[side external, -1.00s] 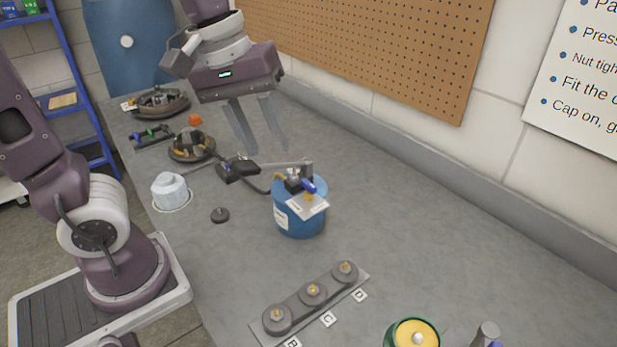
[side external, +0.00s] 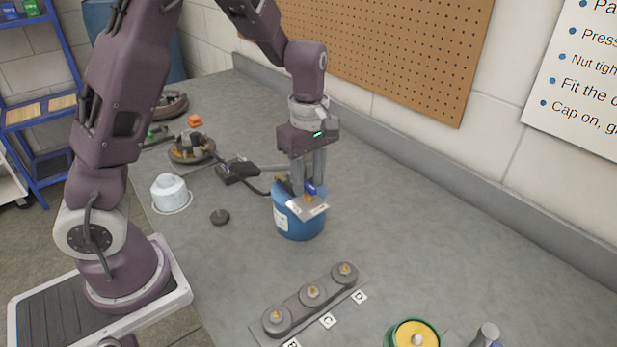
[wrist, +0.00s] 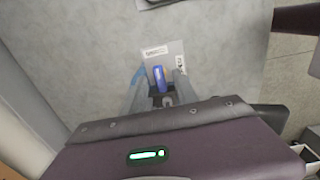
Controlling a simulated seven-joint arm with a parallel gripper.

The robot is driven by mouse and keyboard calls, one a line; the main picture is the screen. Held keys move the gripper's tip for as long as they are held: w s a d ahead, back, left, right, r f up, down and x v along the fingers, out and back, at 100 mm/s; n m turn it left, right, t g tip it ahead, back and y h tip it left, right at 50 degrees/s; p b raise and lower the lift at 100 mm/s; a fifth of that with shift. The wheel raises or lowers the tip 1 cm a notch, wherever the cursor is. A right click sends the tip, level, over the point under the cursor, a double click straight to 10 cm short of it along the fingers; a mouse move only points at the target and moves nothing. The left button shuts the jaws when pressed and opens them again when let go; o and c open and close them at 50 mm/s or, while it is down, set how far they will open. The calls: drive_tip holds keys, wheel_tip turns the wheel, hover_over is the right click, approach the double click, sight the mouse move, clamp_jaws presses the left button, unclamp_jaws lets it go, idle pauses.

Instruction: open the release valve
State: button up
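A blue tank (side external: 293,222) stands on the bench, with a grey plate carrying white labels (side external: 309,211) and a brass fitting on top. A small blue lever (side external: 312,189), apparently the release valve handle, sits on the fitting; it also shows in the wrist view (wrist: 160,78). My gripper (side external: 308,185) points down at the tank top, its fingers on either side of the lever. In the wrist view, gaps show between the lever and both fingers, so my gripper (wrist: 158,84) looks open. The fingers hide part of the fitting; contact cannot be told.
A grey strip with several round fittings (side external: 312,293) lies in front, beside a green-rimmed yellow container (side external: 415,334). A black box (side external: 237,172) with a hose is left of the tank. The bench right is clear.

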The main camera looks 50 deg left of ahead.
drive_tip(key=shift+c, duration=0.2)
clamp_jaws()
drive_tip(key=m, duration=0.4)
drive_tip(key=shift+m, duration=0.4)
drive_tip(key=m, duration=0.4)
drive_tip(key=shift+m, duration=0.3)
drive_tip(key=m, duration=0.4)
drive_tip(key=shift+m, duration=2.1)
